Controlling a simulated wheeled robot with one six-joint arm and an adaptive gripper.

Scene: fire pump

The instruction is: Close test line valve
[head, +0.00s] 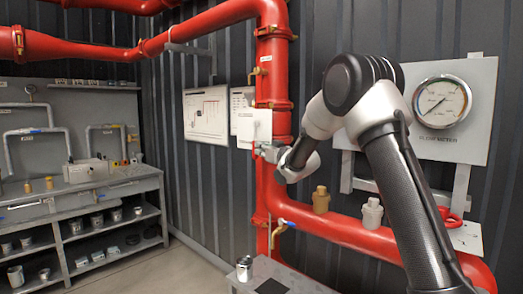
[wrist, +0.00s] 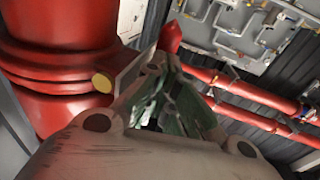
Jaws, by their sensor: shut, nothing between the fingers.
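My gripper (head: 266,153) is in front of the thick red vertical pipe (head: 273,75), just below a small white plate (head: 255,128). In the wrist view its fingers (wrist: 178,98) are shut with nothing between them. A red tapered piece (wrist: 171,38), perhaps a handle tip, shows just beyond the fingers; I cannot tell whether they touch it. A brass valve with a blue handle (head: 284,223) sits low by the pipe, below my gripper. A red handwheel (head: 452,216) is partly hidden behind my arm. I cannot tell which is the test line valve.
The red pipe with a flange (wrist: 55,60) is close on the left in the wrist view. A lower red pipe (head: 345,232) runs right under my arm. A gauge (head: 439,101) is at right. A workbench (head: 75,190) stands at left, with clear floor before it.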

